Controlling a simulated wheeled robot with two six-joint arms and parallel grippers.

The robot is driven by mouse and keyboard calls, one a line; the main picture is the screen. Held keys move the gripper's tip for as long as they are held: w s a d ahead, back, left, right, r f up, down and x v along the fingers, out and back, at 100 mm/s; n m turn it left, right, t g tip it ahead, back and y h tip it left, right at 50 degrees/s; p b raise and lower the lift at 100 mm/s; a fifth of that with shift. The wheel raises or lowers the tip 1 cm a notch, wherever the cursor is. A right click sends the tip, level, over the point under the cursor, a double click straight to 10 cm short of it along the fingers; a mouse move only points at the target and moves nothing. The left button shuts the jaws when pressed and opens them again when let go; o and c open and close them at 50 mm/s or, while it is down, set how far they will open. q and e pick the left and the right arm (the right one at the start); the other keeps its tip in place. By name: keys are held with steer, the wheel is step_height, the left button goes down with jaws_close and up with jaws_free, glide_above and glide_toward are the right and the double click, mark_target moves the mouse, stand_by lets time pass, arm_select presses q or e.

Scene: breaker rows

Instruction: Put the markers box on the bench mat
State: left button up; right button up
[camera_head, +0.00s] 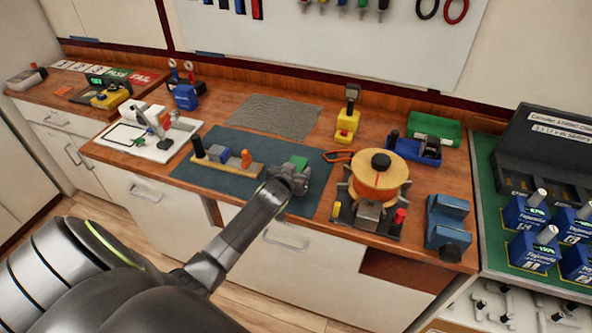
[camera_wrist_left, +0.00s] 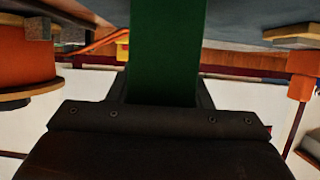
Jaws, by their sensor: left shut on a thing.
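My left gripper (camera_head: 294,174) is shut on a small green box (camera_head: 299,162), taken to be the markers box; no label is readable. The green box also fills the space between the jaws in the left wrist view (camera_wrist_left: 168,50). The bench mat (camera_head: 250,142) is a dark blue-green sheet on the wooden bench. The gripper and the box are over the mat's right part. The gripper hides the box's lower side, so I cannot tell whether it touches the mat. My right gripper is not in view.
A wooden strip with several parts (camera_head: 228,166) lies on the mat's left half. An orange spool on a stand (camera_head: 378,180) is just right of the mat. A grey textured sheet (camera_head: 270,115) lies behind. A white tray (camera_head: 150,138) is at left, a green bin (camera_head: 435,128) at right.

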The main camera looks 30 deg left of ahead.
arm_select(q)
steer(key=o, duration=1.2)
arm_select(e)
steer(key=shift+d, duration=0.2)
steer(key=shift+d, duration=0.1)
arm_select(q)
steer(key=shift+r, duration=0.1)
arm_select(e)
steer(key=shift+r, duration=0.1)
arm_select(q)
steer(key=b+v, duration=0.1)
steer(key=v, duration=1.1)
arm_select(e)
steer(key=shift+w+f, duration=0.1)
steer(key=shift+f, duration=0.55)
